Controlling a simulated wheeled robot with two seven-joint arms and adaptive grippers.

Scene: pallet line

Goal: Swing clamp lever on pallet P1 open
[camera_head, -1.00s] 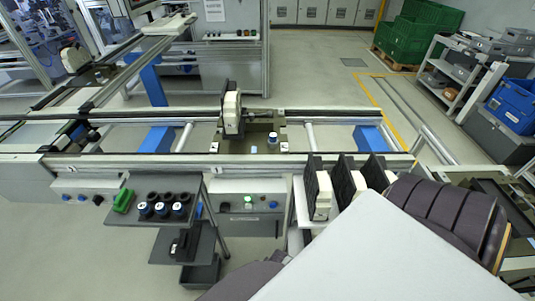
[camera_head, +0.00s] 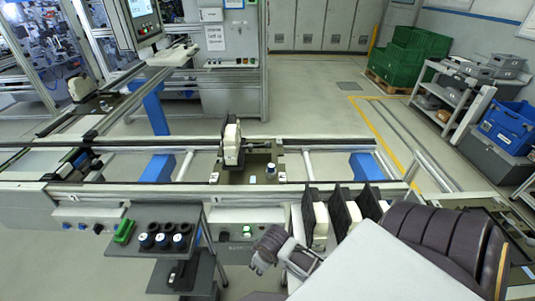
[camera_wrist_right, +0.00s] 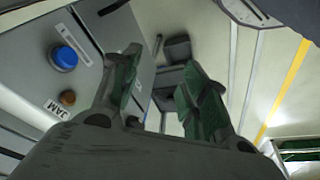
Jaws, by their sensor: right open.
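A pallet (camera_head: 235,178) sits on the conveyor in the middle of the head view. It carries an upright cream-and-black part (camera_head: 232,145) and, to the right of it, a small post with a blue-grey top (camera_head: 270,170). No pallet label is readable, and I cannot make out the clamp lever for certain. My right gripper (camera_head: 263,264) is low in front of the conveyor, well apart from the pallet. In the right wrist view its green-padded fingers (camera_wrist_right: 162,92) stand apart with nothing between them. My left gripper is not in view.
A control box (camera_head: 235,232) is on the conveyor front; a blue button (camera_wrist_right: 64,57) and a JAM label (camera_wrist_right: 57,110) show close by in the wrist view. A dark tray with round parts (camera_head: 163,238) stands left, several upright black-and-cream parts (camera_head: 318,218) right.

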